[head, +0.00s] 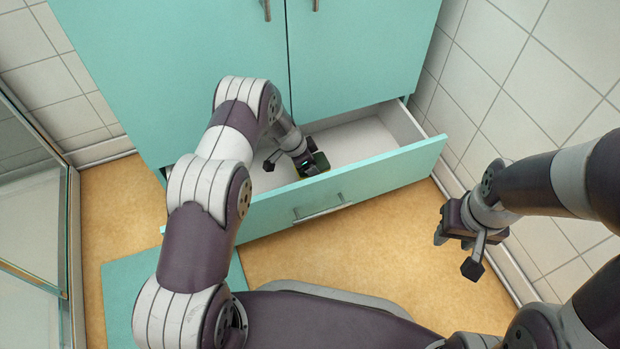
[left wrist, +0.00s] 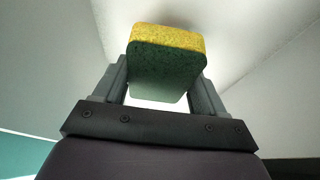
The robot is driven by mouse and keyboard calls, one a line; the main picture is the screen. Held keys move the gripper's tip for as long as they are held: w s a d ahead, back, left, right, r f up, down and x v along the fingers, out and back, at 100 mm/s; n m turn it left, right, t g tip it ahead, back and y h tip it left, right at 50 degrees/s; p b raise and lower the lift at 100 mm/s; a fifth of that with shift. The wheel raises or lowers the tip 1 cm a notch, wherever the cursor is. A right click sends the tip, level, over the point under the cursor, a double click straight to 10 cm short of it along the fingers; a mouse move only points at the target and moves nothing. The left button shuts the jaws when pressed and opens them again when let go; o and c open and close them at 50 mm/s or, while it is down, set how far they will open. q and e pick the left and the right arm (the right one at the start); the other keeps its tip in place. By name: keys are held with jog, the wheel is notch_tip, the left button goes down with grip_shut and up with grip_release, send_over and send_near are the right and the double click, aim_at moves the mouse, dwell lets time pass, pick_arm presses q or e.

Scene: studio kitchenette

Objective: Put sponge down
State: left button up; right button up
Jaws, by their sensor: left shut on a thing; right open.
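A sponge (left wrist: 167,65), yellow on one side and dark green on the other, sits between the two fingers of my left gripper (left wrist: 165,85) in the left wrist view. The left gripper is shut on it. In the head view my left gripper (head: 316,166) is inside the open drawer, and it hides most of the sponge. I cannot tell whether the sponge touches the drawer floor. My right gripper (head: 455,243) is open and empty, to the right of the drawer (head: 395,165) and outside it.
The drawer is pulled out from the teal cabinet (head: 180,60), with bare white floor around the gripper. A tiled wall (head: 545,80) stands close on the right. A glass panel (head: 30,200) is at the left. A teal mat (head: 130,295) lies on the floor.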

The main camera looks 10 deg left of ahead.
pick_arm(q)
notch_tip(320, 180, down, 5)
jog(key=b, duration=0.2)
jog(key=shift+r+b, duration=0.15)
jog(key=shift+b, duration=0.15)
jog(key=shift+r, duration=0.25)
jog(key=shift+f, duration=0.15)
jog(key=o, duration=1)
